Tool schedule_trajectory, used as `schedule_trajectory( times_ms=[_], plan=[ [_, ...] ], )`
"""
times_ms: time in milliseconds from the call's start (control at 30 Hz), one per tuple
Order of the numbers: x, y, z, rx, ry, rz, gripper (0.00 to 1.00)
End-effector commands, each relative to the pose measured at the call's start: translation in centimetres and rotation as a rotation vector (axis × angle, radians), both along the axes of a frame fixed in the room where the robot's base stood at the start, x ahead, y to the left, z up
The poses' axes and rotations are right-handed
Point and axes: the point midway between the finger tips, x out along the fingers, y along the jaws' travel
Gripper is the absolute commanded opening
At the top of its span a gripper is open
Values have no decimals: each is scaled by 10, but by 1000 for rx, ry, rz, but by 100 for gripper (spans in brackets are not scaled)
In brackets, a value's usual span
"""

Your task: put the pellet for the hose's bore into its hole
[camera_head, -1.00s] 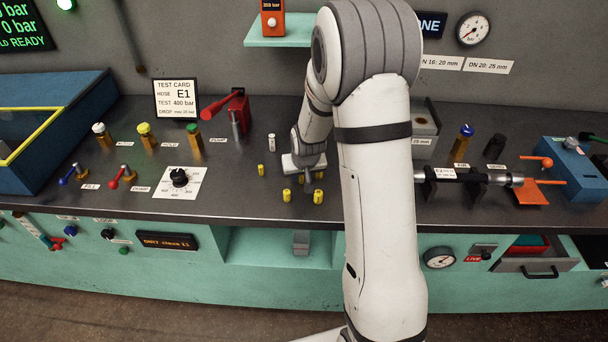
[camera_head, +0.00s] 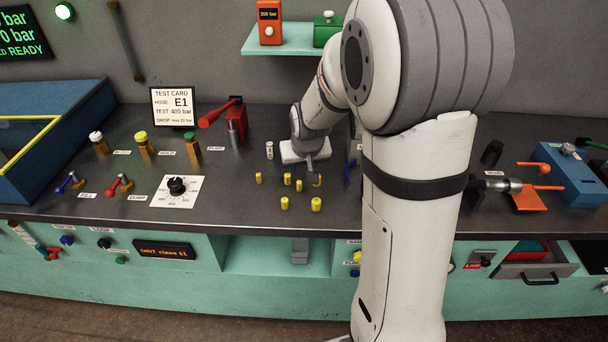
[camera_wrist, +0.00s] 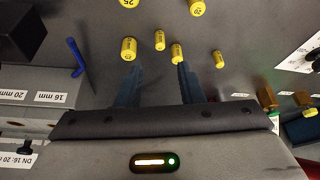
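Several small yellow pellets stand on the dark bench below and around my gripper (camera_head: 312,172). In the wrist view my gripper (camera_wrist: 157,72) is open, its two dark blue fingers apart and empty. One pellet (camera_wrist: 129,48) stands just beyond the left fingertip, another (camera_wrist: 177,53) by the right fingertip, and a third (camera_wrist: 160,40) farther out between them. The top-edge pellets seem marked 25 (camera_wrist: 129,3) and 20 (camera_wrist: 197,8); the other marks are too small. Labels for 16 mm (camera_wrist: 50,97) and 20 mm (camera_wrist: 12,95) show at left. No hole is clearly visible. My arm hides most of the hose area; a metal fitting (camera_head: 497,184) shows.
A small white cylinder (camera_head: 269,150) stands left of my gripper, and a blue hooked piece (camera_head: 350,171) to its right. The test card (camera_head: 174,106), red-handled lever (camera_head: 235,120) and dial plate (camera_head: 177,187) are farther left.

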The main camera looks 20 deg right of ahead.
Motion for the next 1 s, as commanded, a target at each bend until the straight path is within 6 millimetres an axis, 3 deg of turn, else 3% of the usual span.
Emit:
schedule_trajectory(
  times_ms=[233,333,467,600,800,933,1000],
  plan=[
    [-11,1,20,1,0,1,34],
    [-28,5,33,0,7,6,34],
    [-73,12,59,1,31,17,34],
    [-135,19,82,2,67,31,34],
    [-207,25,94,2,112,46,34],
    [-232,20,95,1,129,52,34],
    [-238,18,94,1,136,52,39]
  ],
)
